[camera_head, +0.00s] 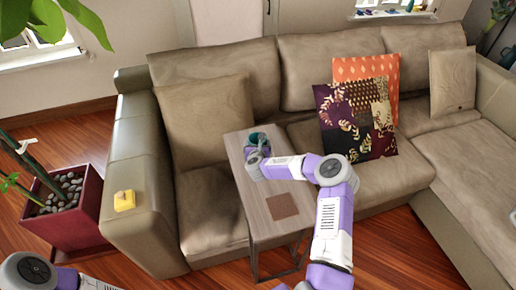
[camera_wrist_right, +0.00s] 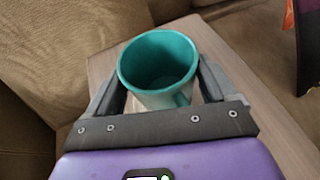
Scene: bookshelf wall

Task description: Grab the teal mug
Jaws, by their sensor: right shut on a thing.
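The teal mug (camera_head: 257,140) is at the far end of a narrow wooden side table (camera_head: 240,157) in the head view. In the right wrist view the mug (camera_wrist_right: 157,65) stands between the fingers, its open top facing up and its handle toward the gripper body. My right gripper (camera_head: 254,153) is shut on the mug, one finger on each side. In the right wrist view the gripper (camera_wrist_right: 158,85) hides the mug's lower part, and I cannot tell whether its base touches the table. Part of my left arm shows at the bottom left, but its gripper is not in view.
A beige sofa (camera_head: 195,204) surrounds the table's far side. A brown square coaster (camera_head: 283,206) lies on the table's near half. Patterned cushions (camera_head: 357,122) lean on the sofa at right. A yellow object (camera_head: 124,200) sits on the armrest, beside a red planter (camera_head: 72,222).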

